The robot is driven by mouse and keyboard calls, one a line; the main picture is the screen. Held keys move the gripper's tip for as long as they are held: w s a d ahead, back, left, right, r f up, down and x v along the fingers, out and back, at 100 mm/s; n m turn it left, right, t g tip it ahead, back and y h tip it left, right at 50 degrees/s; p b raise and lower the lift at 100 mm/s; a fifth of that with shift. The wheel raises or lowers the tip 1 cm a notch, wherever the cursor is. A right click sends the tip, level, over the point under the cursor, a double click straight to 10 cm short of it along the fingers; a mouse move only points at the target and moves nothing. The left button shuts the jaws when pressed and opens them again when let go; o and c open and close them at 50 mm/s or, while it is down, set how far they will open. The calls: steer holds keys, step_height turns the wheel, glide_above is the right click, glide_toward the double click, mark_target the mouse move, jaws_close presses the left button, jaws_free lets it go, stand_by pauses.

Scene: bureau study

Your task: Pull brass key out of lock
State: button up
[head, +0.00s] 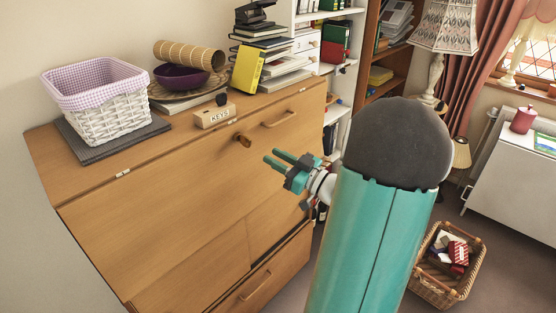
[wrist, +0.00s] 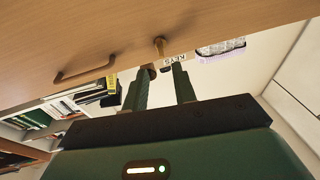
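The brass key (head: 243,139) sticks out of the front panel of the wooden bureau (head: 165,195), below the KEYS block. In the wrist view the key (wrist: 160,46) shows beyond my fingertips, roughly in line with the gap between them. My gripper (head: 271,156) is open and empty, to the right of the key in the head view and apart from it. In the wrist view, its two fingers (wrist: 160,72) are spread with a clear gap. The lock itself is too small to make out.
A bar handle (head: 279,119) is on the panel right of the key. On the bureau top stand the KEYS block (head: 214,115), a white basket (head: 100,110), a purple bowl (head: 182,77) and a yellow book (head: 246,69). A wicker basket (head: 447,283) stands on the floor.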

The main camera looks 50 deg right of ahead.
mark_target(250, 144)
steer(key=x, duration=0.3)
steer(key=shift+w+a+r, duration=0.1)
steer(key=shift+w, duration=0.25)
steer(key=shift+x, duration=2.1)
jaws_close()
steer(key=shift+v, duration=2.95)
